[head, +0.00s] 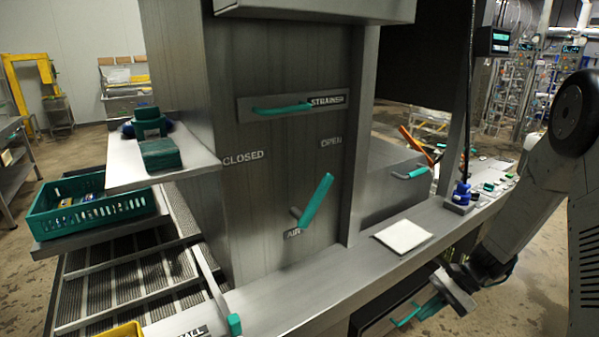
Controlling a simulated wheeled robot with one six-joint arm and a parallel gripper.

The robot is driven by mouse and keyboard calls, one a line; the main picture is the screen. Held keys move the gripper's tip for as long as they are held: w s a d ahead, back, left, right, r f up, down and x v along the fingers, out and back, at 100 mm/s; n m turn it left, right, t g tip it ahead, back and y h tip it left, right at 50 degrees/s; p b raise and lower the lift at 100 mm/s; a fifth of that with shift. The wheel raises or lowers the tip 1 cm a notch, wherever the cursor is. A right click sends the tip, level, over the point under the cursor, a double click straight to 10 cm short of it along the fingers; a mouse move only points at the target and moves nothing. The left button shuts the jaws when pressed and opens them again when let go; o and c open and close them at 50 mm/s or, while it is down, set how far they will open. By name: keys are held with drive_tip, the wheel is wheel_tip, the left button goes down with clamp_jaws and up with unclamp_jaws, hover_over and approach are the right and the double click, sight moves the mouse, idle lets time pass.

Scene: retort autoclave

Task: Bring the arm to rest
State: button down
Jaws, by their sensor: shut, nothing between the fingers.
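My arm comes in from the right edge, bent downward at the elbow. My gripper (440,300) is low at the right, in front of the steel bench's front edge, beside a dark drawer front with a teal handle (406,316). The fingers look closed, with nothing visible held. The fingertips and the teal parts overlap in the view, so I cannot tell whether they touch.
The steel bench (290,296) runs across the front, with a white cloth (403,236) on it. The steel cabinet has a teal AIR lever (316,203) and a STRAINER handle (283,108). A green crate (92,215) stands left. Wet floor shows at right.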

drive_tip(key=s+a+r+n+t+h, duration=0.1)
drive_tip(key=s+r+n+h, duration=0.3)
drive_tip(key=s+r, duration=0.8)
drive_tip(key=s+a+r+n+t+h, duration=0.2)
drive_tip(key=s+a+r+n+h, duration=0.2)
drive_tip(key=s+r, duration=0.9)
drive_tip(key=shift+r+n+h, duration=0.6)
drive_tip(key=shift+r+n, duration=1.3)
drive_tip(key=shift+r, duration=0.4)
